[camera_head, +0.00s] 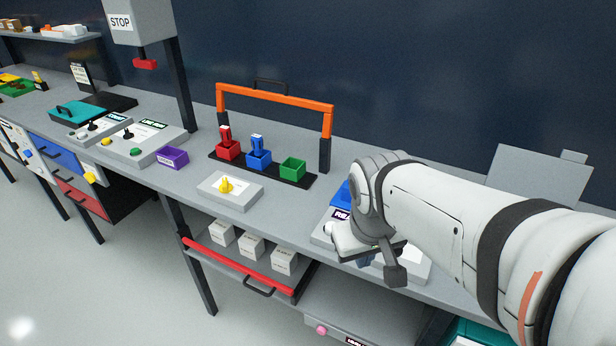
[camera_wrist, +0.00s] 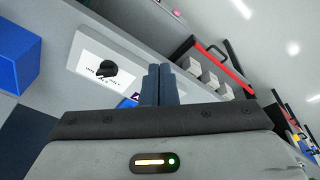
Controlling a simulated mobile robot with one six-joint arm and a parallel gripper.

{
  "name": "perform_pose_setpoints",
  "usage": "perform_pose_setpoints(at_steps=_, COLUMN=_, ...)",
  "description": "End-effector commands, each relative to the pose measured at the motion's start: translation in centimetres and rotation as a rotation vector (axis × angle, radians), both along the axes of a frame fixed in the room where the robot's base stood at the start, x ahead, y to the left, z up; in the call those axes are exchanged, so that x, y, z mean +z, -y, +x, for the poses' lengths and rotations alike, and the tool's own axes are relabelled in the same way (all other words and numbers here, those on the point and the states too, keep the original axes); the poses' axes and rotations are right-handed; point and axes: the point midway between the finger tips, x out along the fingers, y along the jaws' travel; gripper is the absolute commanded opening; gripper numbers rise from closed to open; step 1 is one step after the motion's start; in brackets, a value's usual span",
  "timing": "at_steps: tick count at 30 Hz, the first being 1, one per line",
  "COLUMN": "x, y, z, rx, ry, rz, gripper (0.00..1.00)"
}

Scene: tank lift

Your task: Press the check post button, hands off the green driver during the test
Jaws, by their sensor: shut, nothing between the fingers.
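My gripper (camera_wrist: 158,84) is shut and empty in the wrist view, its dark fingers in front of a white panel (camera_wrist: 88,53) with a black knob (camera_wrist: 107,68). In the head view my arm hides the fingers and part of the panel there. A tool rack (camera_head: 261,170) has a red holder and a blue holder, each with a tool standing in it. The green holder (camera_head: 292,168) looks empty, and I cannot make out a green driver. No button is clearly labelled as the check post. A grey STOP box (camera_head: 140,22) on a post has a red part (camera_head: 145,64) below it.
An orange bar (camera_head: 276,98) arches over the rack. A yellow knob (camera_head: 226,185) on a white-topped box stands in front. A purple bin (camera_head: 172,158) and control boxes lie left. An open drawer with a red front (camera_head: 237,263) holds white boxes. A blue block (camera_wrist: 14,55) lies left in the wrist view.

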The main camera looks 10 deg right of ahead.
Motion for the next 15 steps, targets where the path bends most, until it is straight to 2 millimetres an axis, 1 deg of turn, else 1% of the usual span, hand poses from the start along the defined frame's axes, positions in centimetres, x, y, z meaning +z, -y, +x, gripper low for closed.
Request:
perform_pose_setpoints(at_steps=1, x=0.3, y=0.5, z=1.0, rx=0.056, ry=-0.030, rz=-0.056, gripper=0.00)
perform_pose_setpoints(at_steps=2, x=0.4, y=0.7, z=1.7, rx=0.099, ry=-0.049, rz=-0.097, gripper=0.00)
perform_pose_setpoints(at_steps=5, x=0.6, y=1.4, z=4.7, rx=0.280, ry=-0.115, rz=-0.260, gripper=0.00)
perform_pose_setpoints(at_steps=8, x=0.8, y=1.6, z=8.4, rx=0.478, ry=-0.177, rz=-0.433, gripper=0.00)
perform_pose_setpoints(at_steps=9, x=0.8, y=1.5, z=9.9, rx=0.556, ry=-0.197, rz=-0.500, gripper=0.00)
perform_pose_setpoints(at_steps=12, x=0.7, y=0.8, z=13.5, rx=0.733, ry=-0.239, rz=-0.649, gripper=0.00)
perform_pose_setpoints(at_steps=15, x=0.4, y=-0.3, z=16.3, rx=0.873, ry=-0.268, rz=-0.766, gripper=0.00)
